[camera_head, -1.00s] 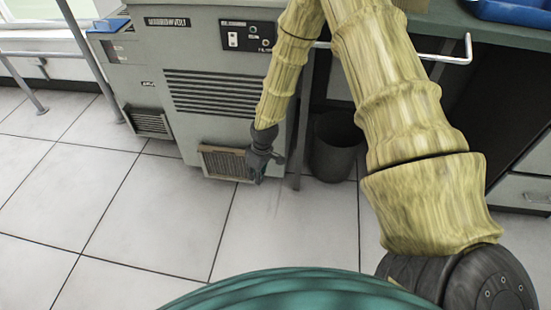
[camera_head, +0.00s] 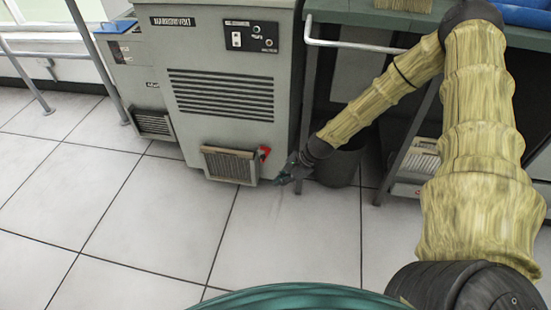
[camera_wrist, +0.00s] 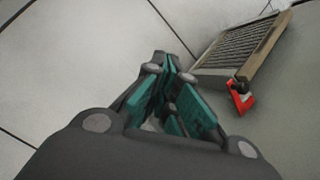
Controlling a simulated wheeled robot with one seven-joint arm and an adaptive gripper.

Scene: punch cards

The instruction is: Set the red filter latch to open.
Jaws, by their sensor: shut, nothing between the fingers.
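The red filter latch (camera_head: 264,153) is a small red piece at the right end of the filter panel (camera_head: 230,166), low on the front of the grey machine. In the wrist view the red latch (camera_wrist: 241,97) has a dark round knob and sits at the corner of the filter panel (camera_wrist: 240,45). My gripper (camera_head: 281,181) is low near the floor, just right of and below the latch, apart from it. In the wrist view my gripper's fingers (camera_wrist: 165,75) are shut and empty, to the left of the latch.
The grey machine (camera_head: 226,65) stands behind. A dark bin (camera_head: 342,166) stands right of my gripper, beside a table leg (camera_head: 400,150). A bench with a white rail (camera_head: 352,46) is above. The tiled floor (camera_head: 160,220) in front is clear.

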